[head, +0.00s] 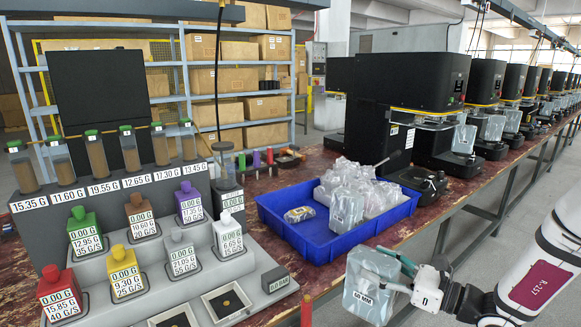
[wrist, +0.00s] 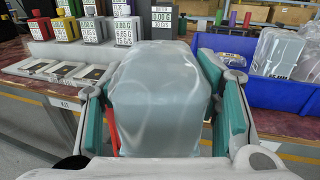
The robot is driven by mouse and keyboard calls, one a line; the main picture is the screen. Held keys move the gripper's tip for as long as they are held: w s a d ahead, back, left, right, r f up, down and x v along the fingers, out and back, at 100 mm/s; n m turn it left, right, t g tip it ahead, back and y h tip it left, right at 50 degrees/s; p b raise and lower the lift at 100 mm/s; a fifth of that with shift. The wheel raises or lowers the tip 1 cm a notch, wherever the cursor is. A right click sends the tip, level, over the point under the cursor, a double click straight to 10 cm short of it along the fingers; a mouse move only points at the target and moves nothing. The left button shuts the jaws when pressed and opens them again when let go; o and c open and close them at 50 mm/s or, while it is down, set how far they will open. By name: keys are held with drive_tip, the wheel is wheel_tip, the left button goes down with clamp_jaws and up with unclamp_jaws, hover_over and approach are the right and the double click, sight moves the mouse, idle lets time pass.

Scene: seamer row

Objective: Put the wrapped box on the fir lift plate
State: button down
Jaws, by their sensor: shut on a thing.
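The wrapped box (head: 366,290) is a pale grey-blue block in clear film, with a label that seems to read 60 MM. My gripper (head: 393,270) is shut on it, with green-padded fingers on its two sides. In the wrist view the wrapped box (wrist: 160,95) fills the middle between the fingers. The nearest black machine has a low round plate (head: 430,181) that looks bare. I cannot read which plate is named fir.
The blue bin (head: 318,254) holds several film-wrapped things. Black machines (head: 425,82) line the bench to the right, some with wrapped boxes (head: 464,139) on them. A stepped stand (head: 152,265) with coloured weighted bottles is at left. The floor beside the bench is clear.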

sight(385, 271)
drive_tip(key=shift+n+g+y, duration=0.3)
drive_tip(key=shift+g, duration=0.1)
drive_tip(key=s+f+b, duration=0.1)
drive_tip(key=s, duration=0.1)
drive_tip(key=s+f, duration=0.1)
drive_tip(key=s, duration=0.1)
drive_tip(key=s+a+f+b, duration=0.1)
drive_tip(key=s+f, duration=0.1)
drive_tip(key=shift+s+b, duration=0.15)
drive_tip(key=shift+b, duration=0.15)
drive_tip(key=shift+a+r+p, duration=0.1)
drive_tip(key=shift+r+p, duration=0.45)
drive_tip(key=shift+p, duration=0.1)
drive_tip(key=r+m+t+h+p, duration=0.1)
drive_tip(key=r+p, duration=0.1)
drive_tip(key=p, duration=0.2)
drive_tip(key=r+m+t+h+p, duration=0.1)
drive_tip(key=r+t+h+p, duration=0.1)
drive_tip(key=p, duration=0.2)
drive_tip(key=r+m+t+h+p, duration=0.1)
drive_tip(key=r+m+p, duration=0.1)
drive_tip(key=r+p, duration=0.1)
drive_tip(key=shift+w+h+p, duration=0.3)
drive_tip(key=shift+p, duration=0.2)
drive_tip(key=shift+s+r+m+t+h+p, duration=0.3)
drive_tip(key=shift+m+t+h+p, duration=0.25)
drive_tip(key=shift+p, duration=0.5)
drive_tip(key=shift+w, duration=0.1)
